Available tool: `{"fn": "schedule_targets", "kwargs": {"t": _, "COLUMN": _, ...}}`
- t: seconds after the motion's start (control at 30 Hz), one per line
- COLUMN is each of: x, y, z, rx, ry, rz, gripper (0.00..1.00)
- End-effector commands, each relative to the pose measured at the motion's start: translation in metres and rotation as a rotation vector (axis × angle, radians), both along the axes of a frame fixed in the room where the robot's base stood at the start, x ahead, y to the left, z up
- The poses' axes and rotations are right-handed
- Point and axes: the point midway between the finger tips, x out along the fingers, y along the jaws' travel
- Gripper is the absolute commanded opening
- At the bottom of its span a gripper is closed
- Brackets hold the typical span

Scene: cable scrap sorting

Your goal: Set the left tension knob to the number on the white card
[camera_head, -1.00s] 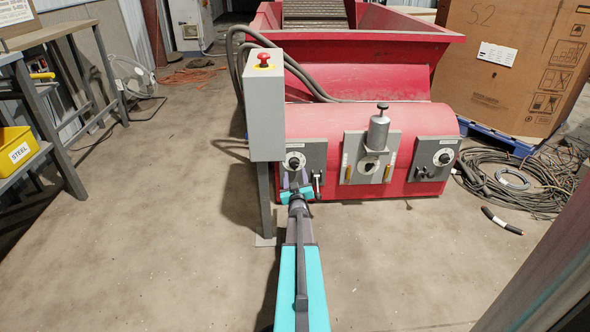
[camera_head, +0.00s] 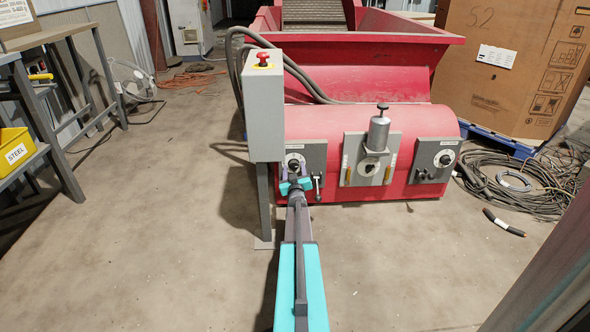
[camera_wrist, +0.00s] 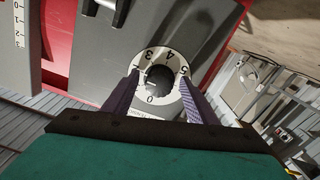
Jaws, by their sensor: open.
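The left tension knob (camera_wrist: 158,80) is dark and round, at the centre of a white numbered dial (camera_wrist: 144,64) on a grey plate (camera_wrist: 100,72). In the wrist view 0, 3, 4 and 5 are legible; I cannot tell where the knob points. My gripper (camera_wrist: 159,84) is open, its purple fingers on either side of the knob. I cannot tell whether they touch it. In the head view my gripper (camera_head: 295,178) is at the left plate (camera_head: 316,153) of the red machine and partly hides the dial. I cannot make out a white card with a readable number.
A grey control box (camera_head: 264,115) on a post stands close left of my arm. A small lever (camera_head: 317,184) hangs right of the knob. Middle (camera_head: 370,160) and right plates (camera_head: 436,157) are on the machine.

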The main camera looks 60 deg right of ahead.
Motion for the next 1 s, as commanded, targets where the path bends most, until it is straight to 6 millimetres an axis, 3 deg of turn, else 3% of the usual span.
{"fn": "schedule_targets", "kwargs": {"t": 0.07, "x": 0.000, "y": 0.000, "z": 0.000, "rx": 0.000, "ry": 0.000, "rz": 0.000, "gripper": 0.52}}
{"fn": "schedule_targets", "kwargs": {"t": 0.3, "x": 0.001, "y": 0.001, "z": 0.000, "rx": 0.000, "ry": 0.000, "rz": 0.001, "gripper": 0.11}}
{"fn": "schedule_targets", "kwargs": {"t": 0.33, "x": 0.001, "y": 0.001, "z": 0.000, "rx": 0.000, "ry": 0.000, "rz": 0.001, "gripper": 0.11}}
{"fn": "schedule_targets", "kwargs": {"t": 0.37, "x": 0.003, "y": -0.013, "z": -0.001, "rx": -0.002, "ry": 0.001, "rz": 0.001, "gripper": 0.11}}
{"fn": "schedule_targets", "kwargs": {"t": 0.5, "x": 0.001, "y": -0.002, "z": 0.000, "rx": 0.004, "ry": -0.005, "rz": 0.001, "gripper": 0.11}}
{"fn": "schedule_targets", "kwargs": {"t": 1.0, "x": 0.002, "y": 0.003, "z": 0.002, "rx": 0.121, "ry": -0.165, "rz": 0.002, "gripper": 0.11}}
